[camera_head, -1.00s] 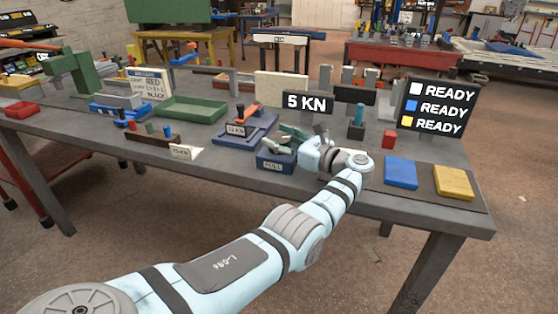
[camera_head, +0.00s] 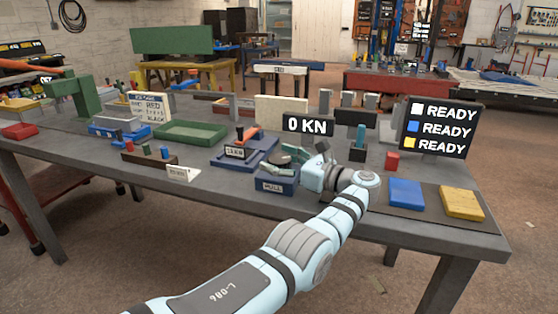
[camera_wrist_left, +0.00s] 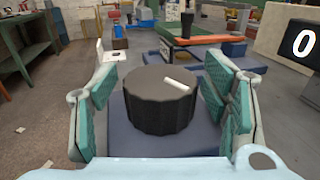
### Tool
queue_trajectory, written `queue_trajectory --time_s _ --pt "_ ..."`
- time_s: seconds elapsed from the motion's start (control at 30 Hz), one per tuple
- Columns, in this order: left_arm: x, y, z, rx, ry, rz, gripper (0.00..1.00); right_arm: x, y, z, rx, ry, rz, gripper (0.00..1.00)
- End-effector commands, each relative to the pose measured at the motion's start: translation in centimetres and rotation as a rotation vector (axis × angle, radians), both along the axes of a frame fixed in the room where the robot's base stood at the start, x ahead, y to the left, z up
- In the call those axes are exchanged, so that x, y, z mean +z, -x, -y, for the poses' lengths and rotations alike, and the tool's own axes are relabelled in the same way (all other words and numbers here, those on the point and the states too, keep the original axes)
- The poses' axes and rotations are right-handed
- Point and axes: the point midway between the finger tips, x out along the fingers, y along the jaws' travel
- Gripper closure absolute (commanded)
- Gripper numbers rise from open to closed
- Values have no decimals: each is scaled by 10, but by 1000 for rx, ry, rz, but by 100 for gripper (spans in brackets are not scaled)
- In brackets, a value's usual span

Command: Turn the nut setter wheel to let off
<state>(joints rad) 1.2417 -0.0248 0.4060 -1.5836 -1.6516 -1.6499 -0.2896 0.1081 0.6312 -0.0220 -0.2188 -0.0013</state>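The nut setter wheel (camera_wrist_left: 160,98) is a dark ribbed knob with a white mark on top, seen in the middle of the left wrist view. It sits on a blue block (camera_wrist_left: 215,140), whose front reads PULL in the head view (camera_head: 275,186). My left gripper (camera_wrist_left: 160,105) has its teal-padded fingers spread on both sides of the wheel, with gaps showing between pads and wheel. In the head view the left gripper (camera_head: 300,157) is at the block and partly hides the wheel. A black display (camera_head: 308,125) behind reads 0 KN. My right gripper is not in view.
A screen (camera_head: 438,127) at the right shows READY on three lines. A blue pad (camera_head: 406,193), a yellow pad (camera_head: 461,202) and a red block (camera_head: 392,161) lie right of the gripper. A blue fixture (camera_head: 237,153) and a green tray (camera_head: 190,132) stand to the left.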

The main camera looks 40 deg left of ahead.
Motion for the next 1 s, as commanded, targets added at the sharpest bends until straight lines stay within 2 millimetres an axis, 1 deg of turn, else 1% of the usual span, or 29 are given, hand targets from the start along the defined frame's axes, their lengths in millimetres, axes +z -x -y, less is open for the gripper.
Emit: queue_trajectory --time_s 0.17,0.27,0.37,0.5,0.63,0.73,1.0 --pt "2 0 0 -1 -1 2 32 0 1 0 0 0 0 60" --pt "13 0 0 -1 -1 5 32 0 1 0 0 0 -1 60" --pt "36 0 0 0 -1 6 32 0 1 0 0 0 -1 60" --pt "72 0 0 0 -1 5 32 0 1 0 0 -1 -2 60" --pt "94 0 0 0 0 2 32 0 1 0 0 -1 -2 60" --pt "100 0 0 0 0 0 32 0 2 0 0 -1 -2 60" --pt "100 0 0 1 0 0 32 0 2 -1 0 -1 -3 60"
